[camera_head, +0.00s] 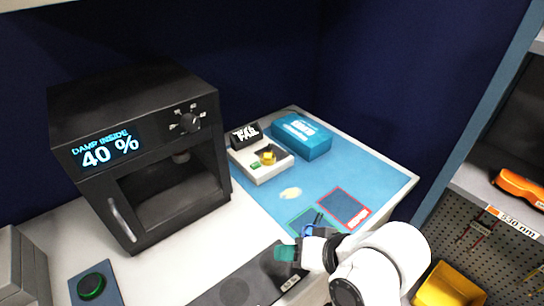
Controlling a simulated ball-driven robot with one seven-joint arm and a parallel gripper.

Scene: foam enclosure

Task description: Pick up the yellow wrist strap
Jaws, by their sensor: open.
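A small bright yellow object (267,157) sits on a white tray-like block (262,170) at the back left of a blue mat (357,178). A pale yellow patch or flat item (290,193) lies on the mat in front of it. Both are too small to tell which is the wrist strap. My gripper (301,239) is open over the front edge of the mat, nearer to me than both yellow items and apart from them. Its own body hides part of the fingers, and nothing shows between them.
A black oven-like cabinet (180,230) with a lit display stands left of the mat. Marked rectangles (344,207) lie on the mat's front. A yellow bin (440,290) and shelving are at right.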

